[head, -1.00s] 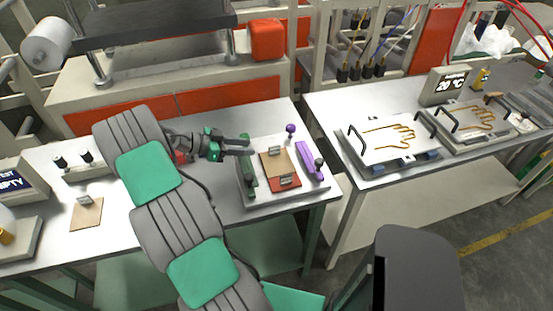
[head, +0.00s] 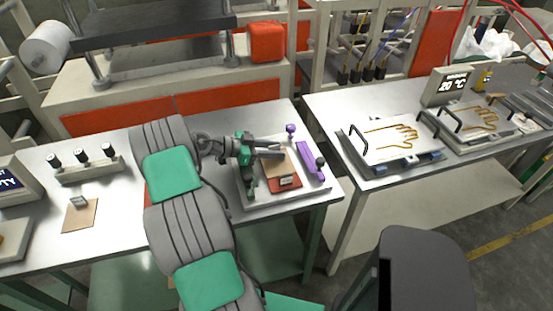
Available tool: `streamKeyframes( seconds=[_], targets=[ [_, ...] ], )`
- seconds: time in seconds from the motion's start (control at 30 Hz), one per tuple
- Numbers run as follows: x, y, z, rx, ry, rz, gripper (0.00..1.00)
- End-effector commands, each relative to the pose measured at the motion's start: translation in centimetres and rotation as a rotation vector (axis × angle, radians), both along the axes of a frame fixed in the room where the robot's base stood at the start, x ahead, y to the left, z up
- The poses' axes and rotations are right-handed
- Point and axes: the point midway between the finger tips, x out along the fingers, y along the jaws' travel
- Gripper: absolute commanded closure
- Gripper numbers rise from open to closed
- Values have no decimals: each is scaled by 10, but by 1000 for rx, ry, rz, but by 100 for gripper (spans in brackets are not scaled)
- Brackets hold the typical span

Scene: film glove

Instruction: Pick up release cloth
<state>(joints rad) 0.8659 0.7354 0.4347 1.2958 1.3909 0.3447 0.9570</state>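A tan sheet (head: 277,167), which looks like the release cloth, lies over a red sheet (head: 286,185) on a pale tray (head: 247,200) on the left bench. A small grey tag or clip (head: 286,180) sits at their front edge. A second tan sheet (head: 76,222) with a grey clip (head: 78,202) lies at the bench's left; I cannot tell which one is the cloth meant. My gripper (head: 284,151) points right over the far part of the tray's tan sheet and partly hides it. Its two fingers look apart, with nothing visible between them. I cannot tell its height.
A press (head: 150,35) stands behind. Two glove plates (head: 385,140) with black handles are on the right bench. Bare bench (head: 120,230) shows at left.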

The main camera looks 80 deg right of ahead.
Motion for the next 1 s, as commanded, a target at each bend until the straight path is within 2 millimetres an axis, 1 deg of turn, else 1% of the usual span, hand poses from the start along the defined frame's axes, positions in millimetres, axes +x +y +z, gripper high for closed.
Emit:
streamKeyframes(
  seconds=[0.03,0.07,0.4,1.0],
  targets=[
    [0,0,0,0,0,0,70],
    [0,0,0,0,0,0,73],
    [0,0,0,0,0,-1,100],
    [0,0,0,0,0,0,100]
  ],
)
